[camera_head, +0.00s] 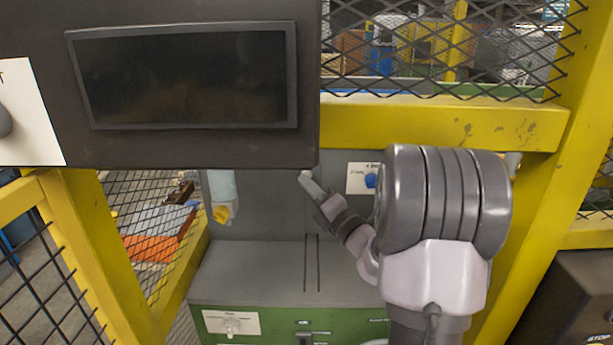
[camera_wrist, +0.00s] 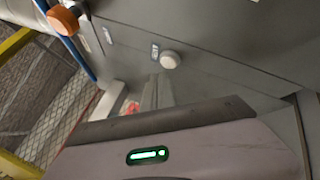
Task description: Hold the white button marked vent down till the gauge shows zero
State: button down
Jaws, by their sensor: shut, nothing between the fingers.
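A round white button (camera_wrist: 170,60) is on the grey panel in the wrist view, beside a small label too blurred to read. My gripper (camera_head: 312,186) reaches left along the grey machine face in the head view, its fingers shut and empty. In the wrist view its grey fingers (camera_wrist: 158,80) point up toward the white button, with the tips just below it. I cannot tell whether they touch it or whether it is pressed in. In the head view, a pale spot at the fingertips cannot be told apart from the button. No gauge reading is visible in either view.
A dark box with a black screen (camera_head: 185,75) hangs in front at upper left. A blue knob (camera_head: 371,180) on a white plate is right of my gripper. A yellow-ended cylinder (camera_head: 222,212) hangs left. A green panel (camera_head: 275,322) is below; yellow posts and mesh surround the space.

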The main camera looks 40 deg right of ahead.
jog(key=shift+w+r, duration=0.1)
jog(key=shift+w+d+p, duration=0.25)
jog(key=shift+p, duration=0.15)
jog(key=shift+w+d, duration=0.2)
jog(key=shift+w, duration=0.1)
dwell(0.7)
jog(key=shift+s, duration=0.1)
dwell(3.4)
jog(key=shift+s+a, duration=0.45)
jog(key=shift+s, duration=0.1)
jog(key=shift+s, duration=0.1)
jog(key=s+a, duration=0.1)
jog(key=s, duration=0.1)
jog(key=s+a, duration=0.1)
jog(key=a, duration=0.1)
jog(key=shift+s, duration=0.4)
